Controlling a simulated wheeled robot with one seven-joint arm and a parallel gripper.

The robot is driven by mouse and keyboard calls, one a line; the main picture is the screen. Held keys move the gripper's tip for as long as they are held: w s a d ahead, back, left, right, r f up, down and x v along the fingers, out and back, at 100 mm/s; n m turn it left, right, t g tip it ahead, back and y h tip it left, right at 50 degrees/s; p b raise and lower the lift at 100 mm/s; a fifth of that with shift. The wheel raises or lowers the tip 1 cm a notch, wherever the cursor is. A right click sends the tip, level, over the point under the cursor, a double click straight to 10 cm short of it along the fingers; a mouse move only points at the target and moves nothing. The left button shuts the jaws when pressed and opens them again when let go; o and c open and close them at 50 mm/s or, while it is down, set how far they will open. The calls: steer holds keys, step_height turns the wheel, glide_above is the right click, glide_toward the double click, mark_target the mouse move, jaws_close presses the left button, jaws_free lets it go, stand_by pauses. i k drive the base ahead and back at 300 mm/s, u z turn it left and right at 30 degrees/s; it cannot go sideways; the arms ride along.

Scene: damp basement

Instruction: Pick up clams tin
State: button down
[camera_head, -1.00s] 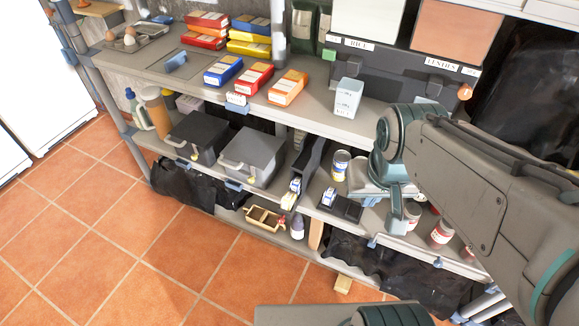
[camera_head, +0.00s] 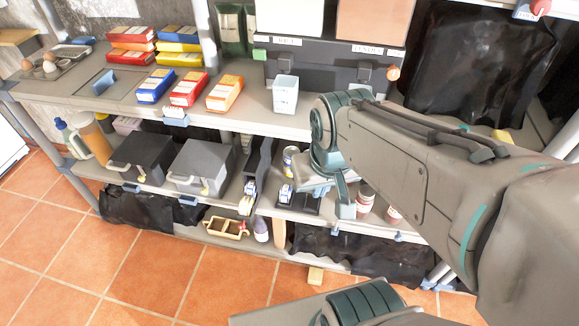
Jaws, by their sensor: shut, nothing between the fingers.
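A small upright tin (camera_head: 289,162), blue and pale with a yellowish band, stands on the middle shelf (camera_head: 232,190) at centre. Its label is too small to read, so I cannot tell for sure that it is the clams tin. My gripper (camera_head: 314,186) is low at the shelf opening, just right of the tin and partly hidden by my own wrist. Its fingers are shut and hold nothing. I cannot tell how far apart in depth the gripper and tin are.
Red-and-white jars (camera_head: 364,203) stand to the right. The upper shelf holds coloured packets (camera_head: 188,88) and a pale carton (camera_head: 285,95). A wooden caddy (camera_head: 226,228) sits below.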

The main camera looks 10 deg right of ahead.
mark_target(246, 204)
steer(key=z, duration=3.5)
steer(key=k, duration=1.35)
steer(key=u, duration=2.1)
